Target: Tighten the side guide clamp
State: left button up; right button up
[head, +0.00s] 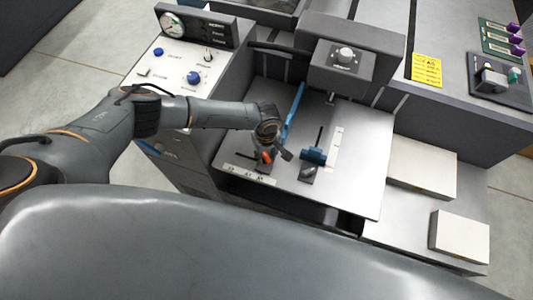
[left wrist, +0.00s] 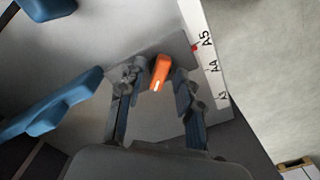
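The orange clamp lever (left wrist: 160,71) stands between the two fingers of my left gripper (left wrist: 157,80) in the left wrist view, with a gap on each side. The gripper is open around it and does not appear to touch it. In the head view, my left gripper (head: 272,150) points down at the front left of the metal feed table, and the orange lever (head: 265,156) shows only partly beside it. A long blue guide (head: 294,110) runs behind the gripper. My right gripper is not in view.
A paper-size scale (left wrist: 208,62) with a red mark near A5 lies beside the lever. On the metal table (head: 352,178), a blue block (head: 313,155) and a black knob (head: 307,174) stand right of the gripper. A control panel (head: 180,62) rises at the left.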

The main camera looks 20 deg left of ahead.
pick_arm(q)
grip_shut()
